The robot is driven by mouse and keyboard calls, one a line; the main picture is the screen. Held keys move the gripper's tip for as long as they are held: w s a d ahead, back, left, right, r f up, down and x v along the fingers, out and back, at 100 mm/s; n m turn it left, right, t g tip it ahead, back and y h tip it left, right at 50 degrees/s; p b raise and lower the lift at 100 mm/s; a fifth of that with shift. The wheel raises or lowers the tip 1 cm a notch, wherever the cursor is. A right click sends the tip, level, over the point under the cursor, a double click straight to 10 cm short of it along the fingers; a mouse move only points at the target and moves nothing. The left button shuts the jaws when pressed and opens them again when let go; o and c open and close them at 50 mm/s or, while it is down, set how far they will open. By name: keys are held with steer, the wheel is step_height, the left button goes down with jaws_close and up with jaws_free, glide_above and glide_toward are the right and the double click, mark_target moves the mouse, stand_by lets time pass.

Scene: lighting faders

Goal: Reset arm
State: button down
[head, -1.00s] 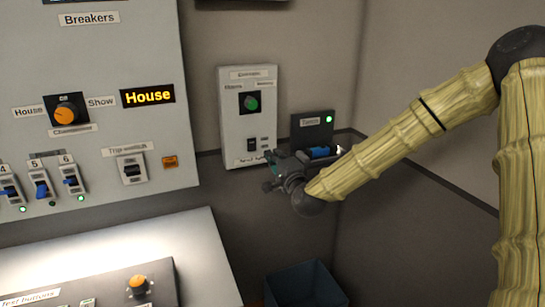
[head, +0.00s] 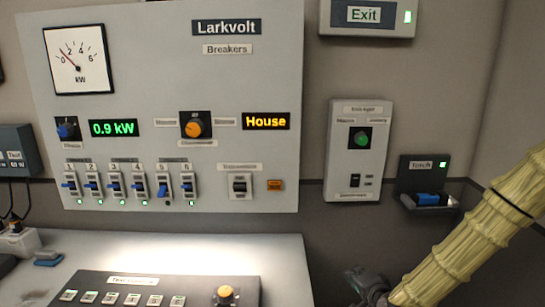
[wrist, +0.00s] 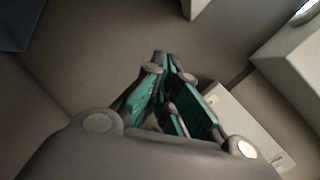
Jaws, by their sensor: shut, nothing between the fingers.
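My gripper (head: 362,281) is at the lower right of the head view, in front of the wall below the white switch box. In the wrist view my gripper (wrist: 167,70) shows green-lined fingers closed together at the tips, with nothing held. My arm, with a bamboo-like surface, runs from the right edge down to it. The gripper is apart from the wall panels and the torch holder.
The Larkvolt breaker panel (head: 270,80) fills the left of the wall. The white switch box (head: 345,185) and the torch holder (head: 410,180) with a blue torch (head: 432,200) are right of it. A lit desk (head: 285,265) with a button console (head: 170,290) lies below.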

steer(key=s+a+f+n+g, duration=0.2)
steer(key=s+f+n+g, duration=0.15)
steer(key=s+f, duration=0.7)
steer(key=s+a+f+n+g, duration=0.2)
steer(key=s+f+n+g, duration=0.15)
steer(key=s+f, duration=0.7)
steer(key=s+d+f+n+g, duration=0.1)
steer(key=s+f+n+g, duration=0.1)
steer(key=s, duration=0.9)
steer(key=s+d+f+n+g+h, duration=0.1)
steer(key=s+f+g, duration=0.3)
steer(key=s, duration=0.7)
step_height(320, 180, down, 3)
steer(key=shift+r+n+h, duration=0.1)
steer(key=shift+n+h, duration=0.2)
steer(key=shift+n, duration=0.5)
steer(key=shift+s, duration=0.1)
